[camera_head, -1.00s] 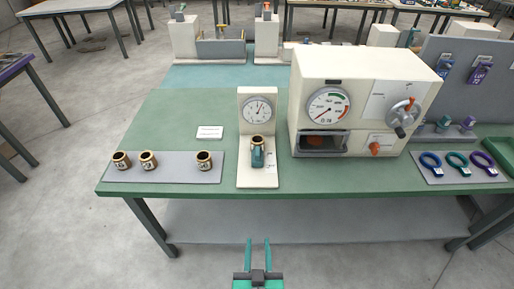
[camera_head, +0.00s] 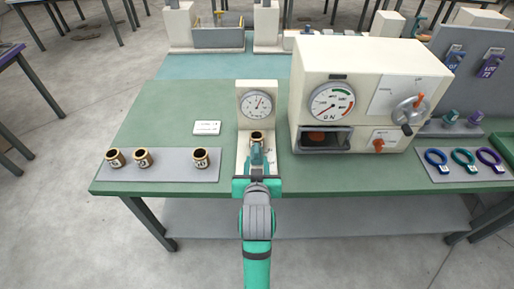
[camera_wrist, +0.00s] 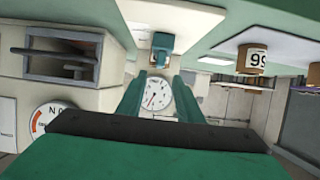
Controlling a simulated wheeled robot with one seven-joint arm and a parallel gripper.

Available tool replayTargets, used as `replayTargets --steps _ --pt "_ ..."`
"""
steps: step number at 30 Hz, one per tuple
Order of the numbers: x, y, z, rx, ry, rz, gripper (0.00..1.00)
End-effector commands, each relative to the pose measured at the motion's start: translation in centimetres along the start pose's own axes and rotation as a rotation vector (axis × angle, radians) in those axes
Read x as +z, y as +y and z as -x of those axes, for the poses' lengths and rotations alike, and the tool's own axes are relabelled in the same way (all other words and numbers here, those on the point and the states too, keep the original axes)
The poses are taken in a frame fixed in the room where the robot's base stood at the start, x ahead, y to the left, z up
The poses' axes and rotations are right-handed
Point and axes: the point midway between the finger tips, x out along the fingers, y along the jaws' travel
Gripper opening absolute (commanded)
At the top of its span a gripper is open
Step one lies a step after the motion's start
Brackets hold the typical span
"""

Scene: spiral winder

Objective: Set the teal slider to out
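The teal slider (camera_head: 256,153) sits on the white base of a small upright stand (camera_head: 243,150) with a round dial (camera_head: 257,105). A brass ring or cup (camera_head: 256,136) stands just behind or on it. In the wrist view, which is turned upside down, the slider (camera_wrist: 162,46) shows just past the fingertips. My gripper (camera_head: 258,166) is over the front of the stand, its two teal fingers apart and pointing at the slider. In the wrist view the gripper (camera_wrist: 168,76) has a gap between its fingers with nothing held. Whether a finger touches the slider cannot be told.
A large cream machine (camera_head: 365,90) with a dial, a crank and an orange knob stands close on the right. Several brass cups rest on a grey mat (camera_head: 180,175) at left. A white card (camera_head: 207,128) lies behind them. Coloured rings lie at far right.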

Motion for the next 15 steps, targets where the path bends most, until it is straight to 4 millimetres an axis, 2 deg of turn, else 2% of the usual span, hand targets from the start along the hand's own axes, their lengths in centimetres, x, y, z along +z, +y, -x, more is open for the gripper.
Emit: replayTargets --steps 15 --pt "0.0 0.0 -8.3 0.001 -0.001 0.000 0.33"
